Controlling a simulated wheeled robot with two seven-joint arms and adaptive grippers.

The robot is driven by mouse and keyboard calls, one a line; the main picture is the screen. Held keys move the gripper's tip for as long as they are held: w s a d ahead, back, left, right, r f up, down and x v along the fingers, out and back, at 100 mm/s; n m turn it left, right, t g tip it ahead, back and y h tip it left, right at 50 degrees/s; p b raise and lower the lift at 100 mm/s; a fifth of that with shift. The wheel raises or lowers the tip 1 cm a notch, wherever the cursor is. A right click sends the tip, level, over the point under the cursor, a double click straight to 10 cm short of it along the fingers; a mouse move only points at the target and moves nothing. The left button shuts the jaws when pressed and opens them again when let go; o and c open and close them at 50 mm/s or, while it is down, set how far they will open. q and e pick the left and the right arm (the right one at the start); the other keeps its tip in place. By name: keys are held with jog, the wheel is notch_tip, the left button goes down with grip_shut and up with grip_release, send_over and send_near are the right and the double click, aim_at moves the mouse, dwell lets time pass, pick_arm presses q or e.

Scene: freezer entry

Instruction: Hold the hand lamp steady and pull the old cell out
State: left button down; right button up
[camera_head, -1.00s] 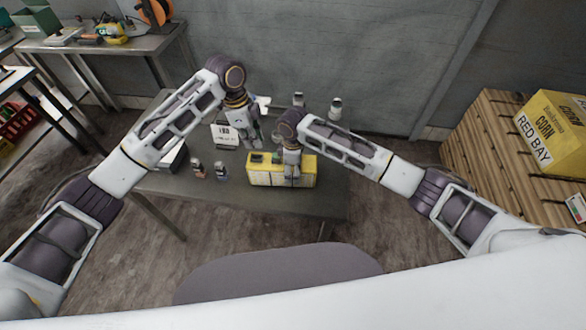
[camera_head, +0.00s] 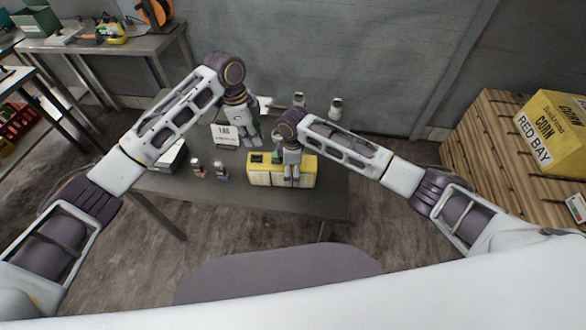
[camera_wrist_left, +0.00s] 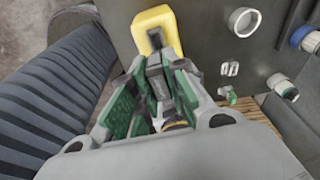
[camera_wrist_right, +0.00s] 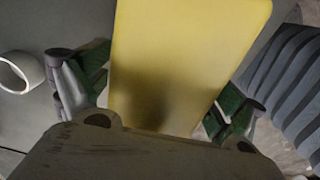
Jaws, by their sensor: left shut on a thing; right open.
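The yellow, box-shaped body (camera_head: 304,178), which I take to be the hand lamp, lies on the grey table with dark recesses and a small green part on top. My left gripper (camera_head: 252,142) is at its back left corner, shut; its fingers (camera_wrist_left: 160,70) hide the grip, and yellow with a dark recess (camera_wrist_left: 153,24) shows past the tips. My right gripper (camera_head: 291,180) is down at the lamp, open. In the right wrist view a yellow face (camera_wrist_right: 185,60) fills the space between its spread fingers (camera_wrist_right: 165,90). I cannot make out the old cell.
A white card (camera_head: 224,135) stands left of the lamp. Two small bottles (camera_head: 209,170) stand front left; two more (camera_head: 317,105) stand at the back. The grey table (camera_head: 330,190) is clear at right. A wooden crate (camera_head: 480,140) with a yellow box stands far right.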

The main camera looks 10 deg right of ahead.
jog(key=shift+o, duration=0.6)
pick_arm(q)
jog(key=shift+r+p, duration=2.65)
jog(key=shift+p, duration=0.05)
pick_arm(e)
jog(key=shift+r, duration=2.4)
jog(key=shift+r, duration=1.25)
notch_tip(320, 180, up, 12)
jog(key=shift+f, duration=0.15)
jog(key=shift+a+f, duration=0.1)
